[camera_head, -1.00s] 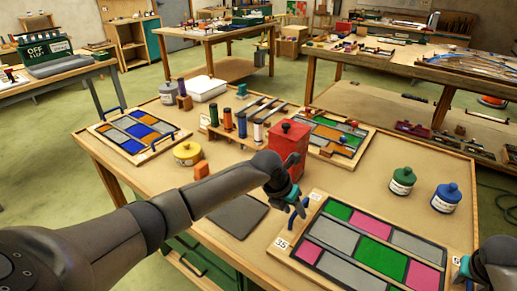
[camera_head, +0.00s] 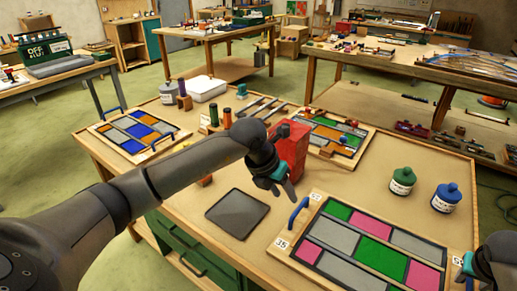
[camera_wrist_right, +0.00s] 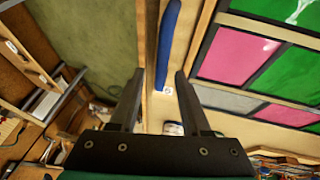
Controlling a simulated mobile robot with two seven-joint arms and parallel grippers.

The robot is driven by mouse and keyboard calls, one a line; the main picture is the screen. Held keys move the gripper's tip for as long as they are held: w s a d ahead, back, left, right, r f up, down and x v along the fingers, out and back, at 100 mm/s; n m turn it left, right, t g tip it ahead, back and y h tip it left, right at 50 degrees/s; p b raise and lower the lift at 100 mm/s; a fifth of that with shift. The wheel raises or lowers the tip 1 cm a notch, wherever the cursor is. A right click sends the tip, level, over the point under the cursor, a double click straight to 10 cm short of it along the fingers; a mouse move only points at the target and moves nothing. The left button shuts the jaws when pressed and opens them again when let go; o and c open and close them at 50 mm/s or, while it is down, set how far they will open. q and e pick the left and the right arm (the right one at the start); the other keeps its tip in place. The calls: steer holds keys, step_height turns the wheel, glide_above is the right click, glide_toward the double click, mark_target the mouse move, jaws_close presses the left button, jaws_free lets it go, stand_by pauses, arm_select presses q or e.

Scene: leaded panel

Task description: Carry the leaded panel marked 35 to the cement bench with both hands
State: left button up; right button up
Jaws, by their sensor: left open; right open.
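The leaded panel marked 35 (camera_head: 362,241) lies flat on the front right of the near table, with green, pink and grey panes in a wooden frame. A blue handle (camera_head: 299,213) stands on its left side. My left gripper (camera_head: 284,191) is open and empty, above the table just left of that handle and apart from it. My right gripper (camera_head: 466,272) is at the panel's right side. In the right wrist view its open jaws (camera_wrist_right: 160,78) point toward another blue handle (camera_wrist_right: 170,40), which shows between the fingers. I cannot tell which surface is the cement bench.
A red box (camera_head: 291,150) stands behind my left gripper. A dark grey plate (camera_head: 237,213) lies left of the panel. Green (camera_head: 402,181) and blue (camera_head: 446,197) bottles stand behind the panel. Other panels lie farther back on the table (camera_head: 190,222). Green floor lies between the benches.

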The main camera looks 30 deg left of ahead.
steer(key=v, duration=1)
